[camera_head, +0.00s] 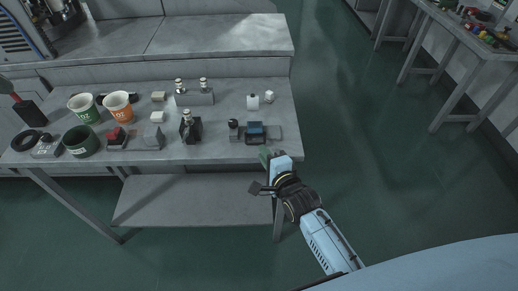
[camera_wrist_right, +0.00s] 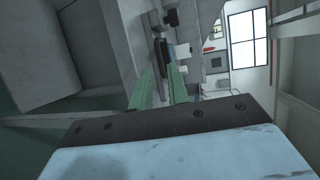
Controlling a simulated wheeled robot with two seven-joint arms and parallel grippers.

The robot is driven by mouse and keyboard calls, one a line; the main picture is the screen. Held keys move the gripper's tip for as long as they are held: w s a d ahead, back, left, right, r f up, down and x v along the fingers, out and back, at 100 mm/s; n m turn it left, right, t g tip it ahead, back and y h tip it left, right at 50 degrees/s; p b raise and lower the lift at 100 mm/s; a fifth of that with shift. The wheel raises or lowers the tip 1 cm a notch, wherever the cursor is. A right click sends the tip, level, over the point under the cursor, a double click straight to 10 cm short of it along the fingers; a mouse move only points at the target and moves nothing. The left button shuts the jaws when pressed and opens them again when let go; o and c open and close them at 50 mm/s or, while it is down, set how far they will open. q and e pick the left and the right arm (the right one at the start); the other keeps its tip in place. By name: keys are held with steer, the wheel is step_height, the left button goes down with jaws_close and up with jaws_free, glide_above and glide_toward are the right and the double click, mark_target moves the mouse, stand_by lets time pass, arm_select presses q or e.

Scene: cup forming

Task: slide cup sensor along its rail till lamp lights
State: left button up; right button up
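A dark block with a blue top, which looks like the cup sensor (camera_head: 255,128), sits on a flat grey rail (camera_head: 274,132) near the table's right front corner. Bare rail shows to its right. A short dark post (camera_head: 233,130) stands left of it; I cannot tell whether it is the lamp, and no lit lamp shows. My right gripper (camera_head: 264,154) is at the table's front edge, just in front of the sensor and apart from it. In the right wrist view its two green fingers (camera_wrist_right: 161,82) are spread with a gap and nothing between them. My left gripper is not in view.
The table (camera_head: 225,110) also bears a white-and-green cup (camera_head: 83,107), an orange cup (camera_head: 118,106), a dark green round container (camera_head: 80,141), a dark fixture (camera_head: 190,128), a grey stand with two small bottles (camera_head: 194,97) and a white bottle (camera_head: 252,102). Open floor lies to the right.

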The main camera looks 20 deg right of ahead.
mark_target(255, 134)
steer(key=shift+x, duration=2)
steer(key=shift+c, duration=0.4)
jaws_close()
